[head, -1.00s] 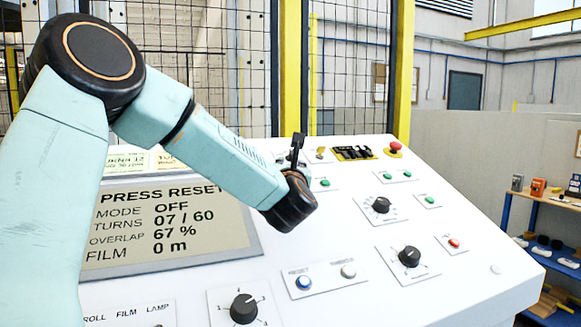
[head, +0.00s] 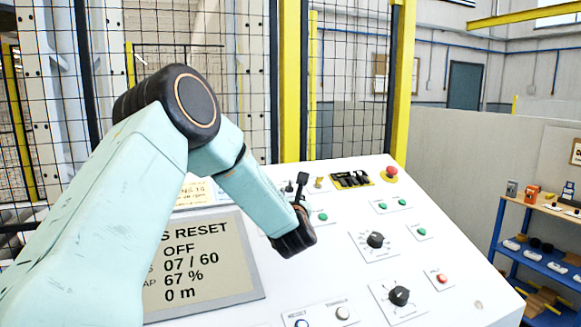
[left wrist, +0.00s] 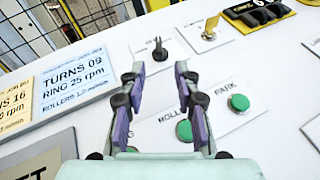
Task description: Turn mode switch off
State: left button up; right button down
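A small black switch (left wrist: 160,50) stands on a white plate at the top of the sloped panel. Its label is not readable, so I cannot confirm that it is the mode switch. The same switch seems to show in the head view (head: 289,187), just left of my fingertips. My left gripper (left wrist: 160,82) is open and empty, its purple-padded fingers pointing towards the switch with a gap between them and it. In the head view the left gripper (head: 301,182) hangs over the panel's upper part. The display (head: 205,255) reads OFF on its mode line. My right gripper is out of view.
A brass key switch (left wrist: 210,27) and black counter wheels (left wrist: 257,12) sit to the right of the switch. Green buttons (left wrist: 238,103) lie nearer. A red mushroom button (head: 391,172) is at the panel's top right. A mesh fence (head: 350,80) stands behind.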

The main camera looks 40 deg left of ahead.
aim_at(291, 182)
pick_arm(q)
jog(key=shift+w+a+r+n, duration=0.35)
jog(key=shift+w+r+n, duration=0.1)
jog(key=shift+r, duration=0.25)
jog(key=shift+f, duration=0.15)
jog(key=shift+p+x, duration=0.55)
jog(key=shift+x, duration=3.3)
jog(key=shift+c, duration=0.2)
grip_shut()
